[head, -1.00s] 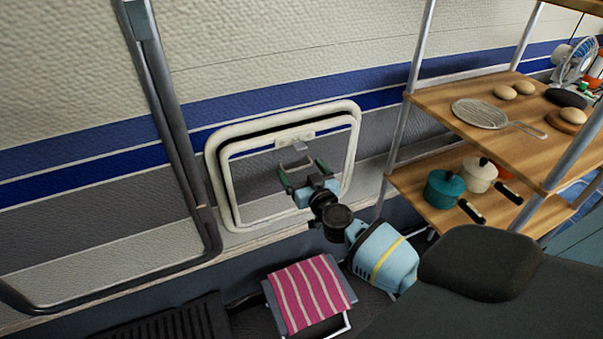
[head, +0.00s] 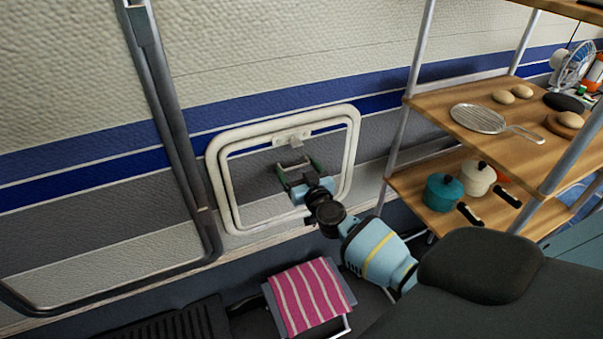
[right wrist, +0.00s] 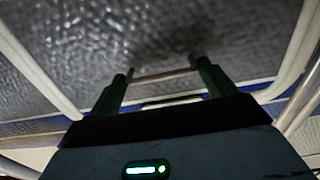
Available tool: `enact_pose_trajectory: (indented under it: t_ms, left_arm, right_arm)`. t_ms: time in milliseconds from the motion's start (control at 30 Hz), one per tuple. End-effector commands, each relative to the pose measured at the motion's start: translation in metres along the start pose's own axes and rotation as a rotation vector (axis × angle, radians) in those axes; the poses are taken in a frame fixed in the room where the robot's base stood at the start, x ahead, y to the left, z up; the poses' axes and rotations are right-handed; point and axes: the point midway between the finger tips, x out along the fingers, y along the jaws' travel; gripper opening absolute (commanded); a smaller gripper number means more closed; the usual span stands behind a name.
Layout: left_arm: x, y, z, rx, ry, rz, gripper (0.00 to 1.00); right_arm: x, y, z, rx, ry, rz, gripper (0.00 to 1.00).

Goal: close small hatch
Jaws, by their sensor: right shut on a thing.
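The small hatch (head: 245,186) is a grey panel in a white rounded frame, low on the wall in the head view. Its panel lies nearly flush with the frame. A white latch plate with a grey tab (head: 293,137) is at the top middle. My right gripper (head: 294,166) is against the panel just below the latch, its fingers spread around a thin bar that shows between the fingertips in the right wrist view (right wrist: 163,75). The grip itself is partly hidden. The panel also fills much of the right wrist view (right wrist: 70,50). My left gripper is not in view.
Wooden shelves (head: 440,100) on metal posts stand right of the hatch, with pots and a strainer. A dark-framed panel (head: 165,110) is left of the hatch.

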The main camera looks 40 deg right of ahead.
Motion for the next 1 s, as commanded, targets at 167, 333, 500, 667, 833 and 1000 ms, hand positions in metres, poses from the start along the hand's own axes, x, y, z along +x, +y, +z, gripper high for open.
enact_pose_trajectory:
  t_ms: [167, 333, 500, 667, 833, 1000]
  left_arm:
    - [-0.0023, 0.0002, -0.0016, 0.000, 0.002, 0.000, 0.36]
    - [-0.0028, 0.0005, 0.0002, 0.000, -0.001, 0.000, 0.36]
    - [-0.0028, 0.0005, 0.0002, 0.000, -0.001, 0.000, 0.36]
    - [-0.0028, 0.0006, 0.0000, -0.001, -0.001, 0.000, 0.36]
    - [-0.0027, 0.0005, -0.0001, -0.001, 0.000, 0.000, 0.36]
    - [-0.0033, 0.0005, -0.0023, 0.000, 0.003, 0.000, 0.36]
  right_arm:
    - [0.0090, 0.0041, -0.0066, 0.001, 0.007, 0.009, 0.42]
    - [0.0096, 0.0047, -0.0080, 0.002, 0.010, 0.010, 0.42]
    - [0.0100, 0.0051, -0.0092, 0.002, 0.012, 0.011, 0.92]
    - [0.0089, 0.0036, -0.0069, 0.001, 0.008, 0.008, 0.92]
    - [0.0082, 0.0024, -0.0052, 0.001, 0.005, 0.005, 0.92]
    - [0.0053, 0.0017, -0.0046, 0.001, 0.004, 0.003, 0.92]
